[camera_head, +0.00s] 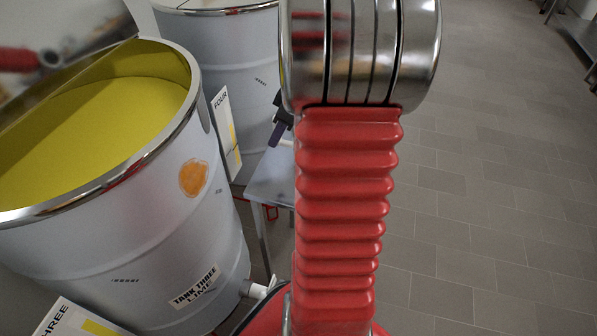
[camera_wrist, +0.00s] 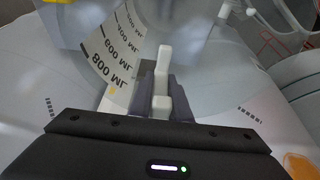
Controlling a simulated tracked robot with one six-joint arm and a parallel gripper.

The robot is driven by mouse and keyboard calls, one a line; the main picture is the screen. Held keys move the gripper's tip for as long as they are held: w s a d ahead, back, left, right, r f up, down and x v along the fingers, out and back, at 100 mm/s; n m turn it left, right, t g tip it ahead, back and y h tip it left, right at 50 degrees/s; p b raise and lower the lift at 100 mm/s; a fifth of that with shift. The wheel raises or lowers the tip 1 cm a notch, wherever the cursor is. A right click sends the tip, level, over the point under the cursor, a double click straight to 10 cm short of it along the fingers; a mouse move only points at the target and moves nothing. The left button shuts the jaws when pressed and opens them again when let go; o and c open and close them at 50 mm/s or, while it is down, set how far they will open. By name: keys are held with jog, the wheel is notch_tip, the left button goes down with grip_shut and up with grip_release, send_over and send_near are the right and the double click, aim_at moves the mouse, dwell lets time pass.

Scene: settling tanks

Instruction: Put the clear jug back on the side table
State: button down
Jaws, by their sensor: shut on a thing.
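The clear jug (camera_wrist: 115,52) shows in the wrist view, with a white scale strip marked in ML and a pale handle. My gripper (camera_wrist: 160,88) is shut on this handle, one grey finger on each side. The jug's base and whatever is below it are hard to make out. In the head view the side table (camera_head: 268,184) is a grey top on thin legs, partly hidden behind my red arm. A small dark part of my gripper (camera_head: 282,126) shows over it at the arm's left edge. The jug itself is hidden there.
Tank three (camera_head: 205,235), holding yellow-green liquid, stands at the left with an orange patch on its wall. Another tank (camera_head: 235,50) and a sign marked FOUR (camera_head: 224,130) are behind it. Open tiled floor (camera_head: 490,190) lies to the right.

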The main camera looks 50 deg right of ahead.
jog(key=shift+d, duration=0.3)
notch_tip(320, 180, down, 6)
jog(key=shift+w, duration=0.15)
dwell(0.4)
jog(key=shift+f, duration=0.1)
jog(key=shift+f, duration=1.85)
jog(key=shift+f, duration=0.1)
jog(key=c, duration=1.6)
grip_release()
jog(key=shift+c, duration=0.2)
